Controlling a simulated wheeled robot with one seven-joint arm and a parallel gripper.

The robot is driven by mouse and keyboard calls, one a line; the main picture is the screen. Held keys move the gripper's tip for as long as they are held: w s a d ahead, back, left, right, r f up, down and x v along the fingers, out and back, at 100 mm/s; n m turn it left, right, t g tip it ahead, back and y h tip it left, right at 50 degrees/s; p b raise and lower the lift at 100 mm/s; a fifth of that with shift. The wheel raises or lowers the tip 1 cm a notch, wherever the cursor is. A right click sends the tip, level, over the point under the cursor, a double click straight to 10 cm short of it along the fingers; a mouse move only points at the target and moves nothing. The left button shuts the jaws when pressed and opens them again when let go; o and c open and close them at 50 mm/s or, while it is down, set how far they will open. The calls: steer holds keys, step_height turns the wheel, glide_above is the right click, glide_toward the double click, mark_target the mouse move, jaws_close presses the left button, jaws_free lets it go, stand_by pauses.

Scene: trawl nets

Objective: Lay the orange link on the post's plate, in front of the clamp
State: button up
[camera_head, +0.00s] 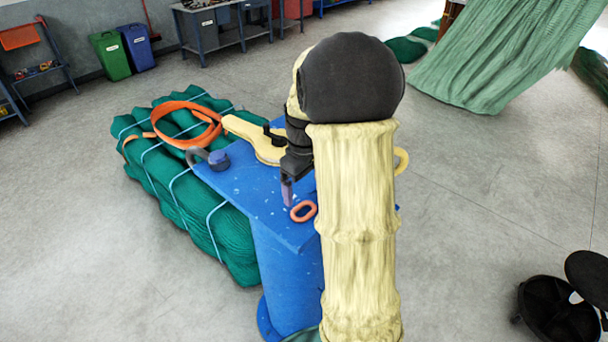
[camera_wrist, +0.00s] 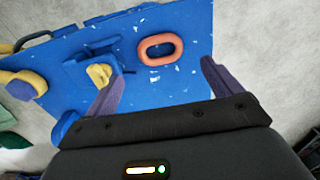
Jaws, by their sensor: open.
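The orange link (camera_head: 303,211) is a small oval ring. It lies flat on the post's blue plate (camera_head: 262,205), near the front right edge in the head view. In the wrist view the link (camera_wrist: 161,48) lies on bare plate, just beyond the fingertips and between their lines. My gripper (camera_head: 288,195) is open and empty above the plate, beside the link; its two purple fingers (camera_wrist: 160,72) are spread wide. A blue fixture with a yellow part, seemingly the clamp (camera_wrist: 95,58), stands left of the link in the wrist view. My arm hides part of the plate.
A shackle with a blue pin (camera_head: 218,158) and a cream-yellow tool (camera_head: 250,138) are at the plate's far side. A bundled green net (camera_head: 180,190) with an orange strap (camera_head: 190,110) lies behind the post. Floor on the left is clear; a black wheeled stool (camera_head: 555,308) stands right.

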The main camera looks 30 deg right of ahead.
step_height(320, 180, up, 5)
steer(key=shift+f+b, duration=0.2)
steer(key=shift+b, duration=0.1)
stand_by(0.4)
steer(key=s+a+f+m+t, duration=0.1)
steer(key=s+a+f+m, duration=0.1)
steer(key=s+a+f, duration=0.2)
steer(key=s+a+f+m+t, duration=0.1)
steer(key=s+a+f+m, duration=0.1)
steer(key=s+a, duration=0.6)
steer(key=shift+s+a+f+t, duration=0.2)
steer(key=shift+a+f+t, duration=0.1)
steer(key=shift+a+f, duration=0.55)
steer(key=shift+d+f, duration=0.1)
steer(key=s+b+x, duration=0.1)
steer(key=b+x, duration=0.5)
steer(key=b, duration=0.1)
steer(key=shift+s+f, duration=0.2)
steer(key=shift+f, duration=0.25)
